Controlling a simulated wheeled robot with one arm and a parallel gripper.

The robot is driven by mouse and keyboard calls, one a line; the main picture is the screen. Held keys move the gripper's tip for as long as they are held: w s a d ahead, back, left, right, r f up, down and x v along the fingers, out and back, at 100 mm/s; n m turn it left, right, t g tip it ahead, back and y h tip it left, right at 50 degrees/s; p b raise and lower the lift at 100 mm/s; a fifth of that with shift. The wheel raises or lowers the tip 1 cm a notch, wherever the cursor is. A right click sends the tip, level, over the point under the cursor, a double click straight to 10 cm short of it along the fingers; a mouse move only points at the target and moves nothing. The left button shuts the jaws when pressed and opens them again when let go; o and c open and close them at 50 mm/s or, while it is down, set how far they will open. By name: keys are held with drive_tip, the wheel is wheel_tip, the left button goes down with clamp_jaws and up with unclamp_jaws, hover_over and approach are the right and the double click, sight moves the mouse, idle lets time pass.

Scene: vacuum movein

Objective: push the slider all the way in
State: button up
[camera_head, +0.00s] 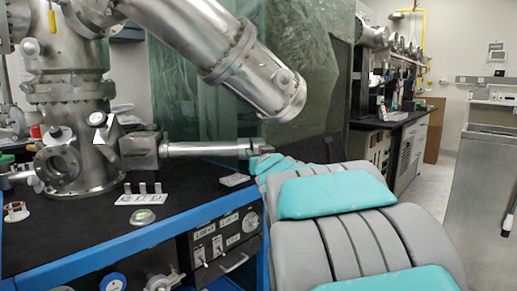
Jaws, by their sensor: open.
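The slider appears to be the bright horizontal metal rod (205,148) on the vacuum chamber (75,130) at the left. It runs from a grey block-shaped fitting (142,150) out to the right and ends in a darker grey end piece (256,147). My arm comes in from the lower right, and its far end reaches close to the rod's outer end. My gripper (263,157) is there, small and partly hidden by my arm links. It is open. I cannot tell whether it touches the slider.
A large metal tube (225,60) slants above the rod. Open floor lies at the far right.

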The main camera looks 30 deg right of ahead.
sight(252, 147)
drive_tip(key=x, duration=0.6)
drive_tip(key=shift+w+f+p, duration=0.2)
drive_tip(key=shift+w+p, duration=0.1)
drive_tip(key=shift+w+d+r, duration=0.1)
drive_tip(key=shift+w+d, duration=0.05)
drive_tip(key=shift+w, duration=0.35)
clamp_jaws()
idle(0.9)
